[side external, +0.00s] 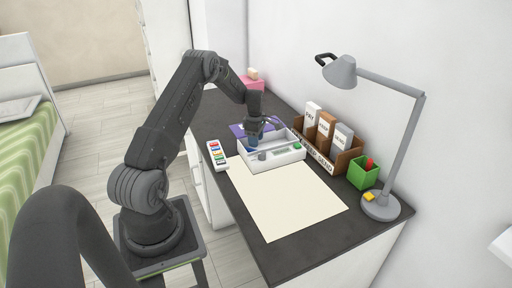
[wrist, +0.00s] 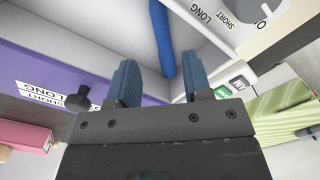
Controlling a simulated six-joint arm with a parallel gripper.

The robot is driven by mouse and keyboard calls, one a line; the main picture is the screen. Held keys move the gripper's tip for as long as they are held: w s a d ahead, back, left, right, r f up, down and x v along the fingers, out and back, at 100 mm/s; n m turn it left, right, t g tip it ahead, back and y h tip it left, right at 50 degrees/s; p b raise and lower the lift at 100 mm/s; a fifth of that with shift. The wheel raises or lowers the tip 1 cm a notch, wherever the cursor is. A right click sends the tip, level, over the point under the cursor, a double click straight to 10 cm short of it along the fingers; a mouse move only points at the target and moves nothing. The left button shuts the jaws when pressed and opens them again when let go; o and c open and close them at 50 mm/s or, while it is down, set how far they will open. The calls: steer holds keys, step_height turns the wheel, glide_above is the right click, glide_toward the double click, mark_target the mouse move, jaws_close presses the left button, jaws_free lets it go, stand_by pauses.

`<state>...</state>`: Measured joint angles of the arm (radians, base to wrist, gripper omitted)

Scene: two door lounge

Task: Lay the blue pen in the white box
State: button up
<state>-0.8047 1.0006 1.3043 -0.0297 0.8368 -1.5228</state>
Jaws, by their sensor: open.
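The blue pen (wrist: 161,35) shows in the wrist view, lying inside a pale compartment of the white box (wrist: 95,35), with one end between my fingers. In the side view the white box (side external: 286,162) sits on the dark desk, and I cannot make out the pen there. My gripper (side external: 254,139) is over the left part of the box, pointing down. In the wrist view my gripper (wrist: 160,62) is open, its two blue fingers apart on either side of the pen's near end. No contact with the pen is clear.
A purple item (side external: 237,130) is behind the box. A white strip with coloured marks (side external: 217,155) lies at its left. A cream sheet (side external: 285,200) covers the front desk.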

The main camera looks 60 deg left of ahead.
steer(key=w+d+r+m, duration=0.15)
steer(key=d+r, duration=0.25)
steer(key=r, duration=0.4)
steer(key=d+r+m, duration=0.3)
steer(key=d+r, duration=0.1)
steer(key=r, duration=0.4)
steer(key=s+d+r+m+t+y, duration=0.1)
steer(key=s+d+r+m+t, duration=0.15)
steer(key=d+r+m, duration=0.7)
steer(key=s+d+r+m+t, duration=0.3)
steer(key=s+d+m, duration=0.9)
steer(key=s+d, duration=0.8)
steer(key=d, duration=0.2)
steer(key=shift+d+m+h, duration=0.4)
steer(key=shift+o, duration=0.2)
steer(key=shift+r, duration=0.1)
